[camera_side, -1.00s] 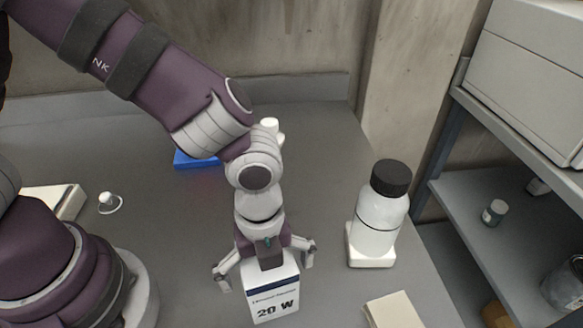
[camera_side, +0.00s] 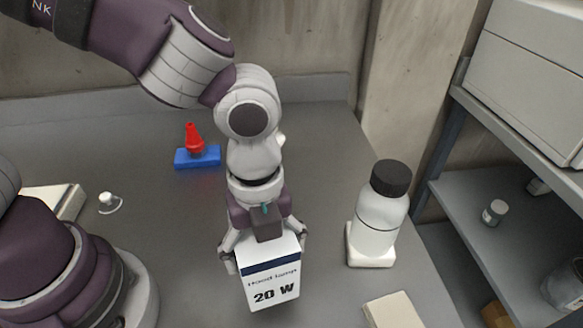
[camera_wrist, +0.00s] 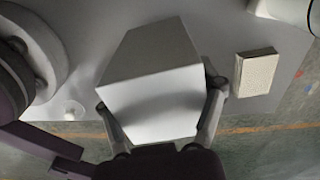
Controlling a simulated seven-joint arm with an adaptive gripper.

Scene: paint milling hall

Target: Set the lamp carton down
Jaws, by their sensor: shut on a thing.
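The lamp carton (camera_side: 270,287) is a white box with a dark blue band and "20 W" printed on its front. My gripper (camera_side: 265,250) is shut on its upper part from above, one finger on each side. The carton is tilted slightly in the side view and appears to hang above the grey table (camera_side: 190,235), with a dark shadow by its lower right edge. Its underside is hidden. In the wrist view the carton (camera_wrist: 155,75) fills the space between my two fingers.
A white bottle with a black cap (camera_side: 380,215) stands on a white base to the right. A cream block (camera_side: 393,311) lies at the front right. A red cone-shaped thing (camera_side: 194,139) stands on a blue block (camera_side: 198,157) behind.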

